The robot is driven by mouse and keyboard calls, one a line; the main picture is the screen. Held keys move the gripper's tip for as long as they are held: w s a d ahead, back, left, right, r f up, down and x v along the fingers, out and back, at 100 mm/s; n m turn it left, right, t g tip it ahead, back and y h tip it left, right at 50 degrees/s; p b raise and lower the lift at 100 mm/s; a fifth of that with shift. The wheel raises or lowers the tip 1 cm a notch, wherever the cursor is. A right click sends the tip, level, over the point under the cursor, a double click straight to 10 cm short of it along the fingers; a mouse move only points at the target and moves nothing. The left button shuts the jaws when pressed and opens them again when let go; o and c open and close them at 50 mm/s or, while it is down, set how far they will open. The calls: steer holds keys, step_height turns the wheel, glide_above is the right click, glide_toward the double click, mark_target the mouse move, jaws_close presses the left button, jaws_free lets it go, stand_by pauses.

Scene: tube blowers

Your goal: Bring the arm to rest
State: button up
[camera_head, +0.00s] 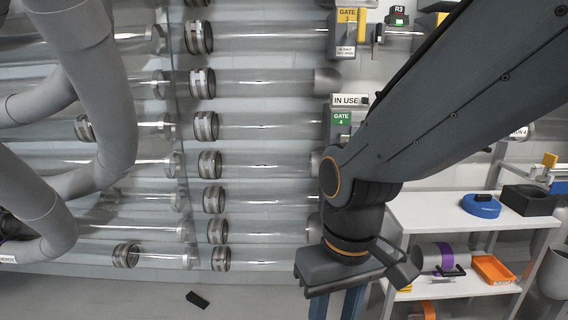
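My arm comes in from the upper right in the head view and bends down at a joint near the picture's middle right. My gripper (352,274) hangs at its end, in front of the tubes' lower right and left of the white shelf. Dark gripper parts spread to the left and right below the wrist. The fingertips are not clear from this angle, so I cannot tell whether it is open or shut. I see nothing held in it.
Clear horizontal tubes (265,168) line the wall. Grey curved pipes (110,95) stand at left. A white shelf (440,213) at right bears a blue round item (481,207), a dark box (528,200) and an orange tray (493,269). A small black object (198,300) lies on the floor.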

steer(key=d+r+m+p, duration=0.3)
steer(key=d+r+p, duration=0.8)
steer(key=p, duration=0.8)
step_height(320, 180, up, 3)
steer(key=shift+s+d+r+m+h+p, duration=0.1)
steer(key=shift+s+d+m+h+p, duration=0.25)
steer(key=shift+s+m, duration=0.1)
stand_by(0.8)
